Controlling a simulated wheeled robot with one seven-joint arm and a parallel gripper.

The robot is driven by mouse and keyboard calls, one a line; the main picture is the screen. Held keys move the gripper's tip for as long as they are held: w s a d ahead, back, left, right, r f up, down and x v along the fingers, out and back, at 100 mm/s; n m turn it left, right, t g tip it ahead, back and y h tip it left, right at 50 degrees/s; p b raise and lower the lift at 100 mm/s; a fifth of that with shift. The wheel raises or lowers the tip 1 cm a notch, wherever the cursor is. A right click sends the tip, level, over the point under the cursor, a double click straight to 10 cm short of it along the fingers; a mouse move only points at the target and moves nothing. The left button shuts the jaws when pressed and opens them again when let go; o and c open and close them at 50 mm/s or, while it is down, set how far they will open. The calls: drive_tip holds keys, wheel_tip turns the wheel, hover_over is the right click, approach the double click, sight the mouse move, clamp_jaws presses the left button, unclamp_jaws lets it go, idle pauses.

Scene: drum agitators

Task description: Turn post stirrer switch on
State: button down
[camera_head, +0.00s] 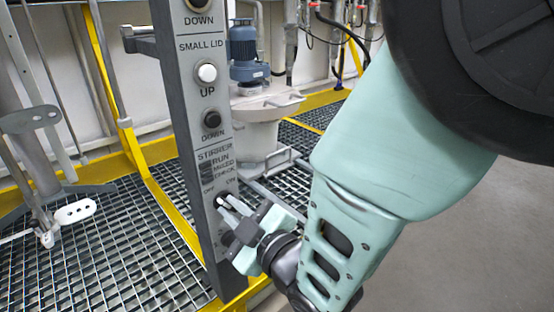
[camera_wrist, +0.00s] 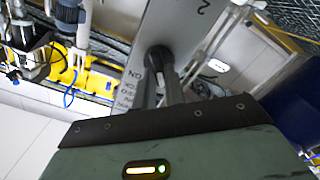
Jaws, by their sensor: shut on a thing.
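The grey control post (camera_head: 182,120) stands upright left of centre in the head view. Its stirrer switch (camera_head: 221,199) is a small black knob below the "STIRRER RUN" label, with OFF marked on the left and ON on the right. My gripper (camera_head: 230,207) reaches it from the right, its two fingers shut on the knob. In the wrist view the black switch (camera_wrist: 159,56) sits between the fingertips of my gripper (camera_wrist: 161,76) against the post face. The fingers partly hide the knob, and I cannot tell which way it points.
Higher on the post are a white UP button (camera_head: 207,73) and a black DOWN button (camera_head: 211,118). A vessel with a blue motor (camera_head: 243,45) stands behind the post. Yellow rails (camera_head: 165,205) border the grating. Open grey floor (camera_head: 470,250) lies at the right.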

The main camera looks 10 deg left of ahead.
drive_tip(key=m, duration=0.3)
drive_tip(key=shift+w+d, duration=0.1)
drive_tip(key=shift+w, duration=0.05)
drive_tip(key=shift+w+d+m+b, duration=0.1)
drive_tip(key=shift+m+b, duration=0.2)
drive_tip(key=shift+m, duration=2.85)
drive_tip(key=shift+w+d+m+b, duration=0.1)
drive_tip(key=shift+m+b, duration=0.2)
drive_tip(key=shift+m, duration=2.85)
drive_tip(key=shift+s+f, duration=0.1)
drive_tip(key=c, duration=1.5)
unclamp_jaws()
drive_tip(key=shift+o, duration=0.2)
